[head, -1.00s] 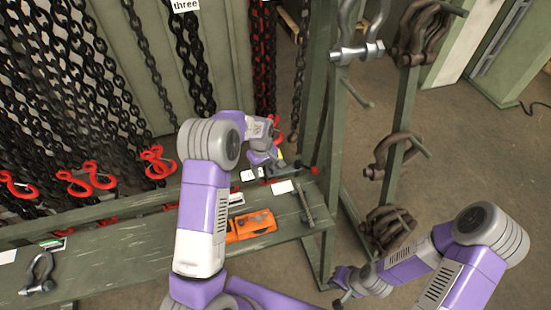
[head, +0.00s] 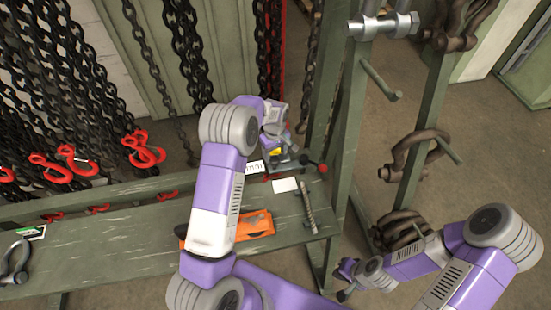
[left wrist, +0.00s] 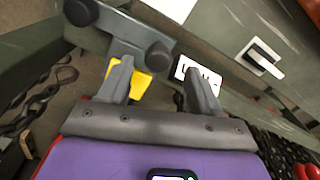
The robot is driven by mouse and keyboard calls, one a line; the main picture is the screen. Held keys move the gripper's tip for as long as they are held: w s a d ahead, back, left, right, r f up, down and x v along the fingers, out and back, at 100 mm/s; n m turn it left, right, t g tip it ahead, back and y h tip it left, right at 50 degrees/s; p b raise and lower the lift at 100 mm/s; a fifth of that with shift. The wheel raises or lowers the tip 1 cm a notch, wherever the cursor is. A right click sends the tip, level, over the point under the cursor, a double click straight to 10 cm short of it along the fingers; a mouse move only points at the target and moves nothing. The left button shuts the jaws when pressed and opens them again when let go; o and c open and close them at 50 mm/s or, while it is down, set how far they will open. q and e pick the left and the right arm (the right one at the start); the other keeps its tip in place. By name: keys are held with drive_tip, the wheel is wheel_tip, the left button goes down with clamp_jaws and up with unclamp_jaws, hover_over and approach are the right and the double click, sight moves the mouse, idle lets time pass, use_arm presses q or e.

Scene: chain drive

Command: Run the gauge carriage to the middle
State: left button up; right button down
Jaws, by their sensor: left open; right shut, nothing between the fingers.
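A small gauge device with a grey body and a yellow part (head: 285,156) stands at the back of the bench shelf; I take it to hold the gauge carriage. A red knob (head: 322,168) and a black knob stick out at its right. My left gripper (head: 280,146) is over it and hides part of it. In the left wrist view my left gripper (left wrist: 160,82) is open. The yellow part (left wrist: 135,82) shows behind one finger, beside a grey bar (left wrist: 125,35) with two dark round knobs. My right gripper (head: 345,288) is shut and empty, low at the right, away from the bench.
The green bench (head: 100,245) carries an orange object (head: 256,224), a white card (head: 285,185) and a ribbed rod (head: 309,206). Chains with red hooks (head: 145,150) hang behind at the left. A green rack with shackles (head: 415,150) stands at the right.

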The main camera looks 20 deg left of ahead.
sight(275, 160)
use_arm(q)
drive_tip(key=shift+w+f, duration=0.1)
drive_tip(key=shift+f, duration=1.8)
clamp_jaws()
